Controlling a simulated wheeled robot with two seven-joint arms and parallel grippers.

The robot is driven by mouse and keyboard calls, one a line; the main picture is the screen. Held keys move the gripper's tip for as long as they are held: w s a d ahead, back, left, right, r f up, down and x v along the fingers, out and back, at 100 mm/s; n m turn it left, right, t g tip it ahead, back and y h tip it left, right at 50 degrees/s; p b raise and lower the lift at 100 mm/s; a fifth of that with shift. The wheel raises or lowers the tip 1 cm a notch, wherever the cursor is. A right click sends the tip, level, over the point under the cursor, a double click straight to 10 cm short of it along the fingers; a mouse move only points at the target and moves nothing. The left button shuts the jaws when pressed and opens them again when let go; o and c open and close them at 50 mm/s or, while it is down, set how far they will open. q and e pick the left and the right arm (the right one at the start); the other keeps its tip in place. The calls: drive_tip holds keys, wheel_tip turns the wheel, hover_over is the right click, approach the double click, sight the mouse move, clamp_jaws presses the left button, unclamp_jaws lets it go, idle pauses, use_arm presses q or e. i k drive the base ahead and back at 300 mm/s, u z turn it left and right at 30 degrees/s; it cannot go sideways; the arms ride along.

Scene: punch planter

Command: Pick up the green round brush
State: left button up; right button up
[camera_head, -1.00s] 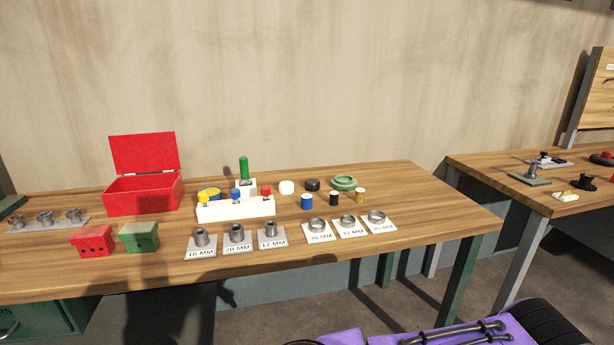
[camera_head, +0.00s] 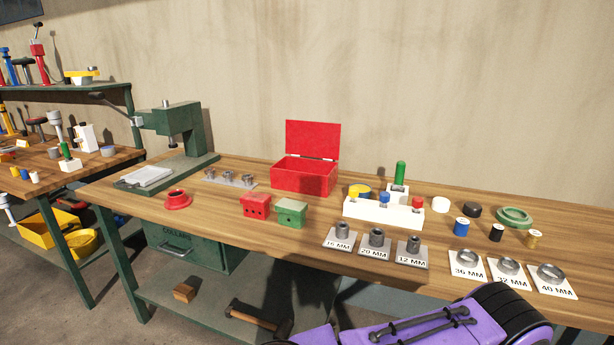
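An upright green rounded cylinder (camera_head: 400,173) stands in a small white block (camera_head: 398,190) at the back of the wooden workbench (camera_head: 330,222), right of the open red box. It may be the green round brush, but no bristles can be made out. A second upright green handle (camera_head: 66,150) stands in a white base on the bench at the far left. A flat green ring (camera_head: 514,217) lies at the right of the main bench. Neither gripper can be seen in this view.
A white rack (camera_head: 384,212) with coloured caps stands before the green cylinder. The open red box (camera_head: 304,176), a red block (camera_head: 255,207) and a green block (camera_head: 291,212) are to its left. A green press (camera_head: 178,130) stands at the back left. Labelled metal rings line the front right.

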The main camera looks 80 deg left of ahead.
sight(398, 185)
drive_tip(key=u, duration=2.3)
